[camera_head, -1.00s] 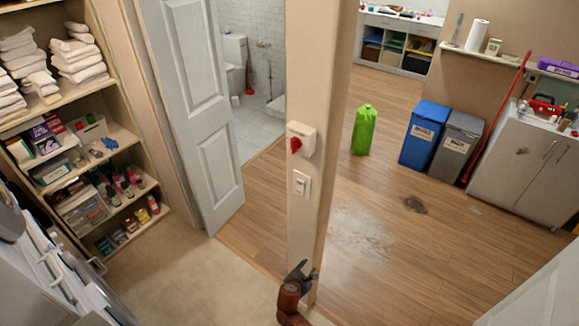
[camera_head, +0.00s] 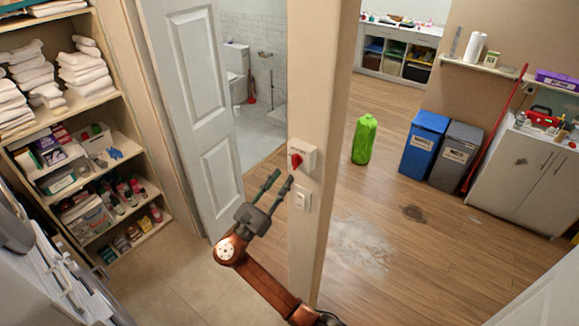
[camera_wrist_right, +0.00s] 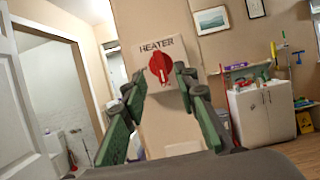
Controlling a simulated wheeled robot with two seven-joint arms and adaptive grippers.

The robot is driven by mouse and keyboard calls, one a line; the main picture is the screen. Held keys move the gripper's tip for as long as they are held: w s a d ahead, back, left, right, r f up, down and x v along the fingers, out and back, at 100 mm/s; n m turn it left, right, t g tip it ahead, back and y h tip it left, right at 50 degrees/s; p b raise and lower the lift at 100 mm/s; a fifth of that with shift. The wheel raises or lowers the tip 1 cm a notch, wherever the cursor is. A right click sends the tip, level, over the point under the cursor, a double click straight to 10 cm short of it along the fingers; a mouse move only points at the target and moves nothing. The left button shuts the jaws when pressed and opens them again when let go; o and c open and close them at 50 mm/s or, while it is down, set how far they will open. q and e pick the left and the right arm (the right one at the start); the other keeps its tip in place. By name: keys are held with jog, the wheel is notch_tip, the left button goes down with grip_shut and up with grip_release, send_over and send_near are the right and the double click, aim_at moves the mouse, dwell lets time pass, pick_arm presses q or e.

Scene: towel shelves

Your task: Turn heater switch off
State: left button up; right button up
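The heater switch is a red rotary knob (camera_head: 296,161) on a white box (camera_head: 308,157) fixed to a narrow wall post. In the right wrist view the red knob (camera_wrist_right: 161,68) sits under the word HEATER, with a pale line running roughly upright on it. My right gripper (camera_head: 280,177) is open and empty, just left of and slightly below the knob in the head view. In the right wrist view its green fingers (camera_wrist_right: 157,80) stand on either side of the knob, apart from each other; whether they touch it is unclear. My left gripper is out of view.
A white rocker switch (camera_head: 303,199) is on the post below the box. A white door (camera_head: 200,110) stands open at the left, beside shelves (camera_head: 122,150) of towels and boxes.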

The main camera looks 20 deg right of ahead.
aim_at(292, 164)
jog(key=p+x, duration=0.1)
jog(key=x, duration=0.4)
jog(key=shift+w+d, duration=0.1)
jog(key=shift+c, duration=0.6)
grip_shut()
